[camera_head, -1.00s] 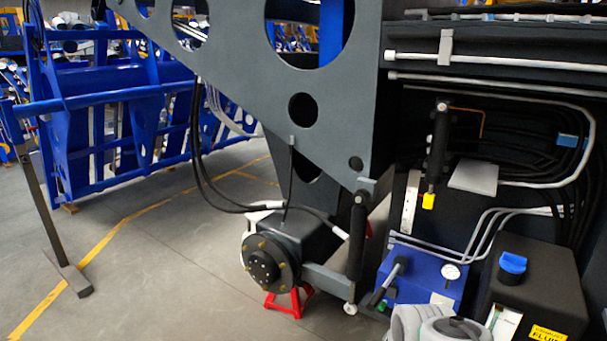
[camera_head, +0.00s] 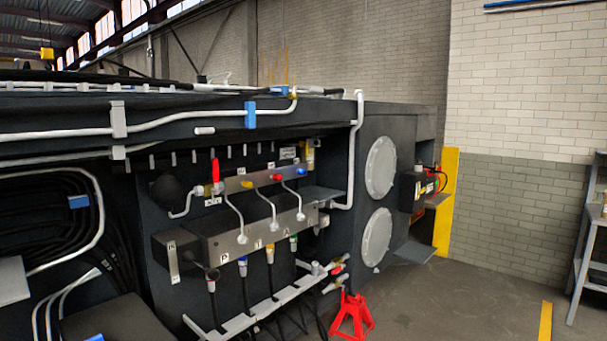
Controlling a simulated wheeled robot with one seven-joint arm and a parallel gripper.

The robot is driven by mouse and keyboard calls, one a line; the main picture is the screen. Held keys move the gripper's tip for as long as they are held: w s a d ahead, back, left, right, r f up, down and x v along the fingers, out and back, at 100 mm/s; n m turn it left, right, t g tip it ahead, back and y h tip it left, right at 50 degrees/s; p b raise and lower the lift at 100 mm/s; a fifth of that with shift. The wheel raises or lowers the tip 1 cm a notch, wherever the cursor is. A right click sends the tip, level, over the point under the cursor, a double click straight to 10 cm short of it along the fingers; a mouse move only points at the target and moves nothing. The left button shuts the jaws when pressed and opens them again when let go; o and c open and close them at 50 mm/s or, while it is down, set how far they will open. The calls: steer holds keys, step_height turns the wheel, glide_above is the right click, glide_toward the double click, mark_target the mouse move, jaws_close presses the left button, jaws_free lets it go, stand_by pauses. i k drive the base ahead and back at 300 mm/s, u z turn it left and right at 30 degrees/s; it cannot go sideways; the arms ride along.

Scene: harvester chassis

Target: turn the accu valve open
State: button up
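A valve with an upright red lever (camera_head: 215,172) sits on the dark chassis side, left of the middle of the head view. It is beside a black ball-shaped accumulator (camera_head: 167,188) and a curved silver pipe joins the two. This looks like the accu valve, but its label is too small to read. A metal bar (camera_head: 262,180) to its right carries a yellow knob (camera_head: 248,184), a red knob (camera_head: 277,177) and a blue knob (camera_head: 301,171). My gripper is not in view.
A grey manifold block (camera_head: 228,243) with hoses lies below the valve. Silver pipes (camera_head: 185,122) run along the chassis above. A red stand (camera_head: 351,315), a yellow post (camera_head: 445,200) and a grey shelf unit (camera_head: 585,240) are to the right. Floor (camera_head: 470,300) is clear at lower right.

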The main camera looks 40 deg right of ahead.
mark_target(214, 161)
steer(key=z, duration=0.65)
steer(key=k, duration=0.3)
steer(key=z, duration=1.15)
steer(key=i, duration=1)
steer(key=u, duration=1.2)
steer(key=i, duration=0.7)
steer(key=u, duration=1)
steer(key=i, duration=0.2)
steer(key=u, duration=0.25)
